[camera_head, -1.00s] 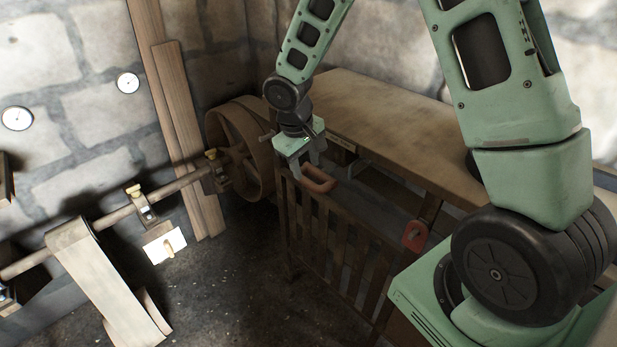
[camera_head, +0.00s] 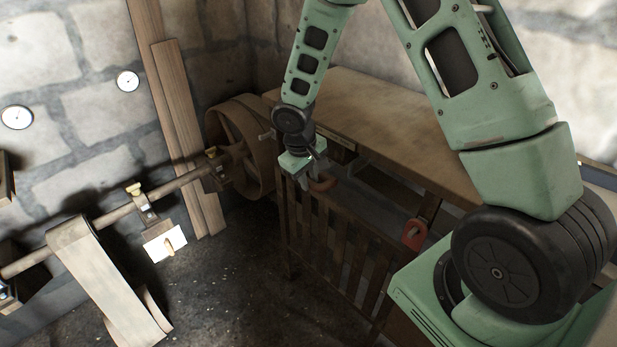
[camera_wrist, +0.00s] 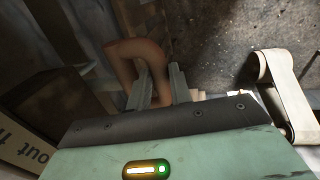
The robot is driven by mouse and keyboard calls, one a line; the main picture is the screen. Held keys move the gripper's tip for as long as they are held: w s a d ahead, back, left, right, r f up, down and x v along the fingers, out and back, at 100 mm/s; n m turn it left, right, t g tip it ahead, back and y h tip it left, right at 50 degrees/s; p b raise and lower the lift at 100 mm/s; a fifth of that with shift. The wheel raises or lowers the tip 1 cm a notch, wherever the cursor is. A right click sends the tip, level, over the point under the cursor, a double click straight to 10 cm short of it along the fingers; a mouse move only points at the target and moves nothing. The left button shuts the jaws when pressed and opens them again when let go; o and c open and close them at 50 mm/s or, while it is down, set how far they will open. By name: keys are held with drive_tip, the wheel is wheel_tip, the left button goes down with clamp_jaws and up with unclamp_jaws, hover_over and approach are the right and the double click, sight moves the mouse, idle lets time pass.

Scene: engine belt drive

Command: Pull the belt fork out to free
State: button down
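The belt fork's handle appears to be a red-brown loop grip (camera_head: 323,184) at the left end of the bench front. It also shows as a bent bar in the wrist view (camera_wrist: 136,50). My gripper (camera_head: 308,182) is down at this handle. In the wrist view, one leg of the handle lies between the two fingers of my gripper (camera_wrist: 159,84), with a finger on each side. Whether the fingers press on it is hard to tell. In the head view my gripper hides the handle's left part. A label with partly readable text, "out f", (camera_wrist: 22,148) shows in the wrist view.
A wooden bench (camera_head: 400,130) stands behind the handle, above a slatted guard (camera_head: 335,235). A large pulley wheel (camera_head: 240,150) and shaft (camera_head: 180,186) are at left, with a pale belt (camera_head: 105,285). A red tag (camera_head: 415,235) hangs on the bench front.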

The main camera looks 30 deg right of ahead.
drive_tip(key=s+a+b, duration=0.2)
drive_tip(key=a+b, duration=0.1)
drive_tip(key=a, duration=0.6)
drive_tip(key=shift+a, duration=0.4)
drive_tip(key=c, duration=1.3)
unclamp_jaws()
drive_tip(key=shift+a, duration=0.15)
drive_tip(key=shift+r, duration=0.15)
drive_tip(key=a+r, duration=0.1)
drive_tip(key=r, duration=0.4)
drive_tip(key=a+r, duration=0.1)
drive_tip(key=r, duration=0.5)
drive_tip(key=a+r+b, duration=0.1)
drive_tip(key=r, duration=0.5)
drive_tip(key=shift+s+a, duration=0.1)
drive_tip(key=shift+s, duration=0.2)
drive_tip(key=shift+f, duration=0.1)
